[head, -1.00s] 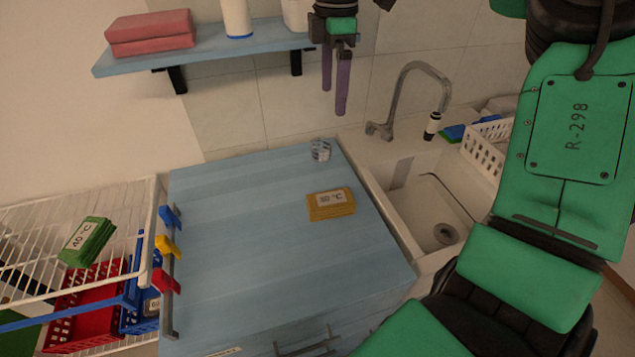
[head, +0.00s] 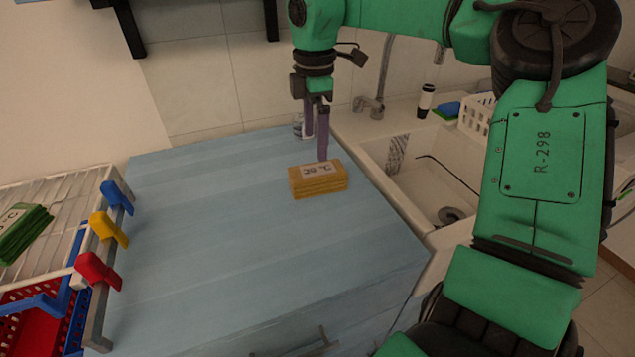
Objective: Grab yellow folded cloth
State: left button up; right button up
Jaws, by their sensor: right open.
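The yellow folded cloth (head: 318,184) lies flat on the blue countertop (head: 220,235), near its right side. It has a white label on top with a temperature mark. My right gripper (head: 316,148) points down just above and behind the cloth in the head view. Its two purple fingers are apart with nothing between them. One fingertip overlaps the far edge of the cloth in the picture; I cannot tell whether it touches. My left gripper is not in view.
A white sink (head: 420,180) with a faucet is right of the counter. A white wire rack (head: 60,205) with a green cloth (head: 22,232) and coloured hooks (head: 108,228) is at the left. The counter's middle is clear.

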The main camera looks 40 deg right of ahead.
aim_at(318, 170)
jog(key=f, duration=0.3)
jog(key=f+p, duration=0.1)
jog(key=f, duration=0.6)
jog(key=shift+d+f, duration=0.3)
jog(key=shift+d, duration=0.05)
jog(key=c, duration=1.3)
jog(key=shift+r, duration=0.15)
